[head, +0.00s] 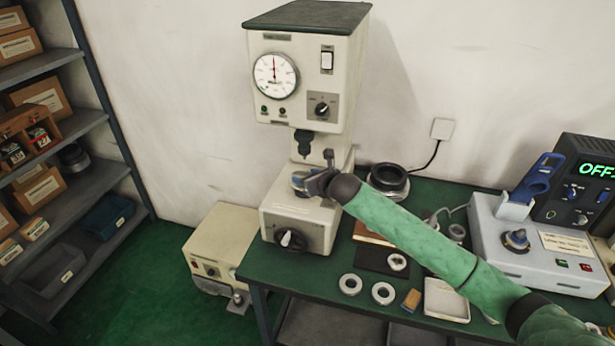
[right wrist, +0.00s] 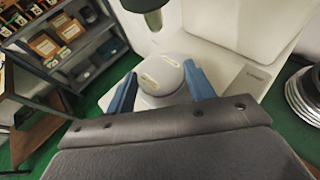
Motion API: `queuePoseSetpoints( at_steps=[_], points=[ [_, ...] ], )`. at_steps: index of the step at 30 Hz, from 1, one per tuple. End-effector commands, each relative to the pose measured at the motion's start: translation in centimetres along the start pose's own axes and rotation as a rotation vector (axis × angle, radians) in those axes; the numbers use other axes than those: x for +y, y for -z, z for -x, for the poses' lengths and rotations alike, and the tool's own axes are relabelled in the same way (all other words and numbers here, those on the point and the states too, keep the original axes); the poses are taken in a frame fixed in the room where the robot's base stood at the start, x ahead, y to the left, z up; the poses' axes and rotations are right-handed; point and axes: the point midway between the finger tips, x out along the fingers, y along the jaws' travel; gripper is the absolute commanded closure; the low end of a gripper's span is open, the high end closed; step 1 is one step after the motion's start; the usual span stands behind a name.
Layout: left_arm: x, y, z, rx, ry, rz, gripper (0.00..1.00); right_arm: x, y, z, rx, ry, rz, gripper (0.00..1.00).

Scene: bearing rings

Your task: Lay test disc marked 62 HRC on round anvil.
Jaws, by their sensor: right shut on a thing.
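The hardness tester (head: 305,75) stands on the green bench with a dial at its upper left. My right gripper (head: 312,182) is at the tester's anvil area, below the indenter (head: 303,143). In the right wrist view its blue fingers (right wrist: 160,88) are shut on a pale grey round disc (right wrist: 165,72) with small yellowish labels. The marking is too small to read. The disc is over the round anvil (head: 300,190), which the gripper and disc largely cover; I cannot tell whether they touch. My left gripper is not in view.
Pale rings (head: 350,284) lie at the bench front, beside a small wooden block (head: 411,299) and a white tray (head: 446,300). A dark ring stack (head: 388,180) stands right of the tester. A grey device (head: 540,245) stands at right, shelves (head: 60,130) at left.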

Motion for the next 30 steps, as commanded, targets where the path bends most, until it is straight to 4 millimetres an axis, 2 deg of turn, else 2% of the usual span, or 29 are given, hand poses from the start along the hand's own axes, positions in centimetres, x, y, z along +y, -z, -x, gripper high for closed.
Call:
queuePoseSetpoints(
  at_steps=[17, 23, 30],
  points=[
    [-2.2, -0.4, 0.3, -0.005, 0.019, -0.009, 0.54, 0.0, -0.1, 0.1, -0.001, 0.000, 0.000, 0.79],
    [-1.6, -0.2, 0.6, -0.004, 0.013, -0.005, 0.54, -0.1, -0.2, 0.1, -0.001, 0.002, 0.002, 0.79],
    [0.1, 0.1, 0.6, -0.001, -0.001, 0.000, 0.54, 0.0, 0.0, 0.1, -0.001, 0.000, 0.000, 0.79]
  ],
)
